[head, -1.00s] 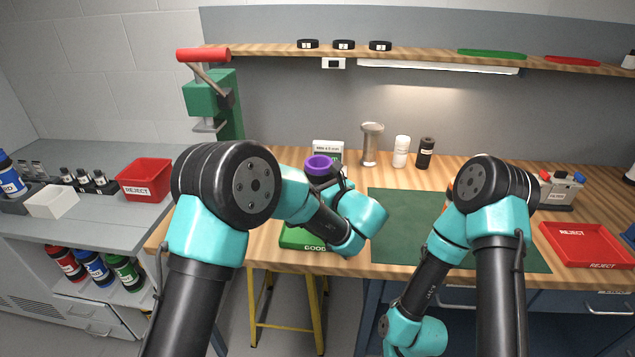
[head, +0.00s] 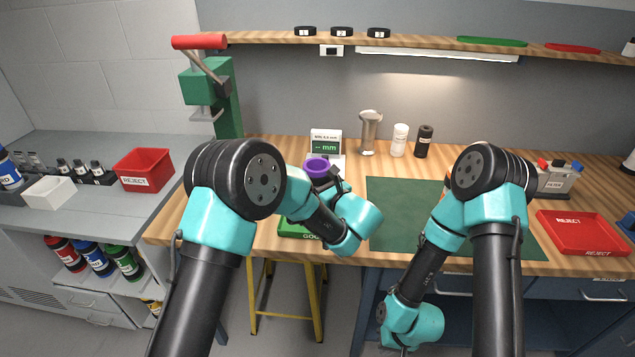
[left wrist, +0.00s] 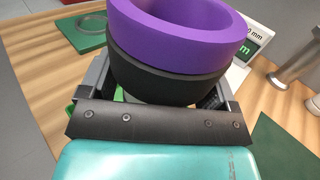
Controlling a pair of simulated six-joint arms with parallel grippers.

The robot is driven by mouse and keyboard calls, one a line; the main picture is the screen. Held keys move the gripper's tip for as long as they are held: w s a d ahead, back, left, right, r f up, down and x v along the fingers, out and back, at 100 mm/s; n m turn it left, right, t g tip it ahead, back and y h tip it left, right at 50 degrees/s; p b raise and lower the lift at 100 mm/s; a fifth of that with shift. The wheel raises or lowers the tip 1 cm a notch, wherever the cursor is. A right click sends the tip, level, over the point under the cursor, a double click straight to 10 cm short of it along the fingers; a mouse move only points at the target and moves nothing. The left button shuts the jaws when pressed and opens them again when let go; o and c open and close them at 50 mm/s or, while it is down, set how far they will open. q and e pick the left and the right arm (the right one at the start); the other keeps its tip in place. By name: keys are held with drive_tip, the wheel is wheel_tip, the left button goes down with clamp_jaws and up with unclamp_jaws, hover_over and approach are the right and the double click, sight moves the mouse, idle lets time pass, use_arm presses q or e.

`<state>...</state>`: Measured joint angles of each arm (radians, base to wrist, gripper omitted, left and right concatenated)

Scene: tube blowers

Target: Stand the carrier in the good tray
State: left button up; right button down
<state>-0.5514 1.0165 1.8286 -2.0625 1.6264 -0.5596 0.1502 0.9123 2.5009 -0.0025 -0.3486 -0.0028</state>
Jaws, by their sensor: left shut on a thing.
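The carrier (head: 317,166), a purple ring above a black part, stands roughly upright in my left gripper (head: 328,181). In the left wrist view the carrier (left wrist: 180,35) sits between the fingers of my left gripper (left wrist: 160,88), which is shut on it. Its underside is hidden. The green good tray (head: 292,231) lies at the bench's front edge, partly behind my left arm, below and left of the carrier. I cannot tell the exact gap between them. My right gripper (head: 406,347) hangs low at the bottom edge, its fingers barely visible.
A gauge with a display (head: 326,143) stands behind the carrier. A green press (head: 215,95) is at the back left. A metal cylinder (head: 369,133) and two bottles stand at the back. A green mat (head: 400,215) is right of my left gripper; a red reject tray (head: 575,233) lies far right.

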use_arm(q)
drive_tip(key=o, duration=0.9)
drive_tip(key=shift+c, duration=0.2)
drive_tip(key=v, duration=0.7)
drive_tip(key=shift+s+d, duration=0.15)
drive_tip(key=shift+s, duration=0.1)
